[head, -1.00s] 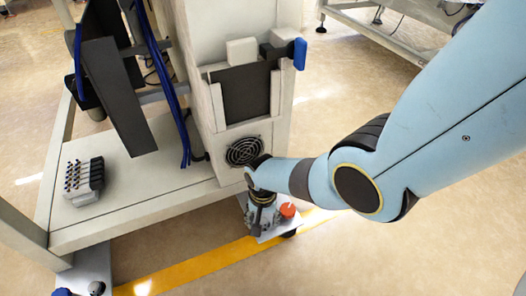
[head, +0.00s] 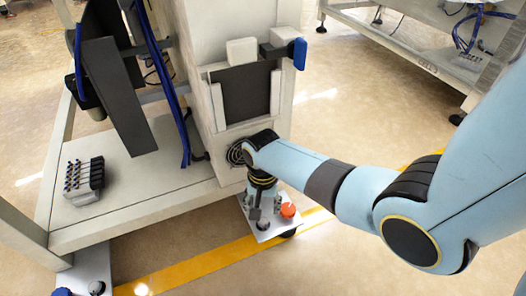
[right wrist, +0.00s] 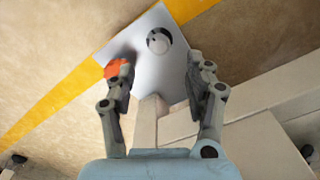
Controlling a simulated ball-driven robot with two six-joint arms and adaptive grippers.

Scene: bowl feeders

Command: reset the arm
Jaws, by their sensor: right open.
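My right arm comes in from the right in the head view. Its right gripper (head: 258,208) points down above a grey metal plate (head: 264,232) at the foot of the machine. An orange-red knob (head: 288,210) stands on the plate beside the gripper. In the right wrist view the gripper (right wrist: 160,70) is open, with its two fingers wide apart and nothing between them. The plate (right wrist: 140,52) lies beyond the fingers with a round fitting (right wrist: 159,40) on it. The orange knob (right wrist: 113,67) is partly hidden by one finger. My left gripper is not in view.
A white base shelf (head: 150,205) carries a small valve block (head: 84,180). A yellow floor line (head: 190,267) passes the plate.

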